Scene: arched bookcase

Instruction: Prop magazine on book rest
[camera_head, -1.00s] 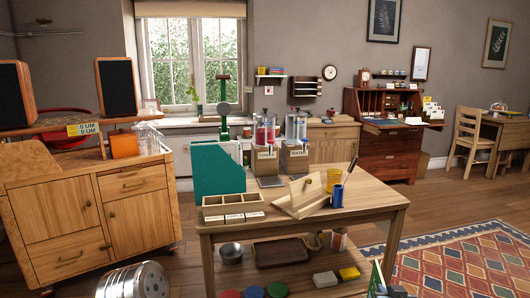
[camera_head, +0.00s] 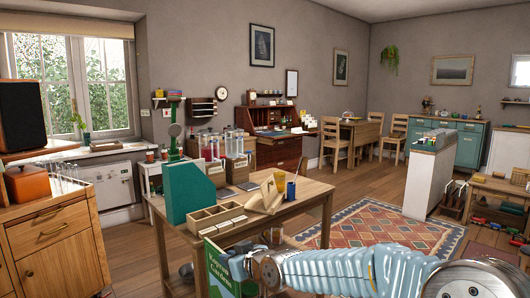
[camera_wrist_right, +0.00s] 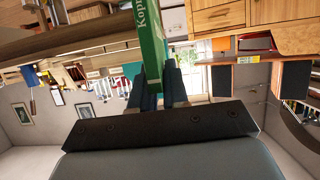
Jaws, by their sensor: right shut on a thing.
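The magazine (camera_head: 217,272) has a green and blue cover with white lettering. It stands roughly upright at the bottom of the head view, in front of the table's near edge. My right gripper (camera_head: 250,270) is shut on it; the fingers are mostly hidden there. The right wrist view shows the green magazine (camera_wrist_right: 149,42) between the dark fingers of my right gripper (camera_wrist_right: 160,82). The wooden book rest (camera_head: 265,198) stands on the table, beyond the magazine, and looks empty of reading matter. My left gripper is out of view.
The table (camera_head: 300,193) also carries a divided wooden box (camera_head: 205,214), a teal file holder (camera_head: 188,190) and a blue cup (camera_head: 291,190) close to the book rest. Jars and dispensers stand behind. A patterned rug (camera_head: 370,227) lies to the right.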

